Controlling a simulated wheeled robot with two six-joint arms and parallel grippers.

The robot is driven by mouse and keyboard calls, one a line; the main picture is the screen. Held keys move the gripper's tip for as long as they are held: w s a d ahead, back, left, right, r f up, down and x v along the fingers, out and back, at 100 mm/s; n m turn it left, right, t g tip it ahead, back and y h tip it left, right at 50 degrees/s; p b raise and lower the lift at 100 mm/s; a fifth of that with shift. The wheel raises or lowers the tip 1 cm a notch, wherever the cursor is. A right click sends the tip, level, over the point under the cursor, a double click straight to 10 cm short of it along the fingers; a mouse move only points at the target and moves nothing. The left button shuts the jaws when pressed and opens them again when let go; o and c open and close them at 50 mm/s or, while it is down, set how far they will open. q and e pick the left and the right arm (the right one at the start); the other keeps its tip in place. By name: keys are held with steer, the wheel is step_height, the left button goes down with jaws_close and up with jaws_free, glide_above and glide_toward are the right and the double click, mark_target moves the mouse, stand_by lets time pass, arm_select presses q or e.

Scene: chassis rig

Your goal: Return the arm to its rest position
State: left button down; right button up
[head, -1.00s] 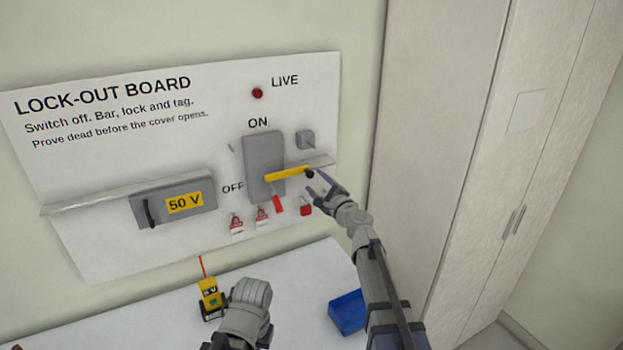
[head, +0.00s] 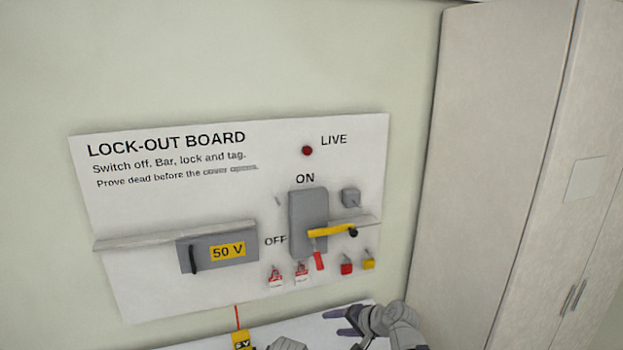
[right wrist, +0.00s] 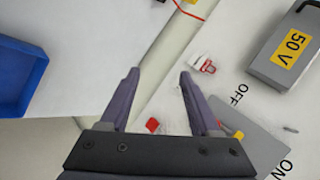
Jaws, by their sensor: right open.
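My right gripper (head: 341,321) is open and empty, low in the head view above the white table and below the lock-out board (head: 150,210). Its two purple fingers stand apart in the right wrist view (right wrist: 159,74), with nothing between them. The grey switch box (head: 308,207) has a yellow bar (head: 328,231) across it, with a dark knob at the bar's right end and a red handle (head: 319,261) below.
A red padlock (head: 346,268), a yellow padlock (head: 368,263) and two tags (head: 275,277) hang low on the board. The 50 V box (head: 217,252) is at left. A yellow tester (head: 241,340) stands below. A blue bin (right wrist: 20,75) shows in the wrist view. A tall cabinet (head: 490,150) stands right.

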steer(key=s+d+f+n+g+h, duration=0.3)
steer(key=s+d+f+h, duration=0.15)
steer(key=s, duration=0.35)
steer(key=s+d+f+n+g+h, duration=0.3)
steer(key=s+d, duration=0.2)
steer(key=s, duration=0.3)
steer(key=s+a+f+n+g+b, duration=0.1)
steer(key=s+a+f+n+b, duration=0.3)
steer(key=a, duration=0.7)
step_height(320, 180, down, 2)
steer(key=shift+s+f+h+b, duration=0.2)
steer(key=shift+s+h+b, duration=0.15)
steer(key=shift+s+b, duration=0.55)
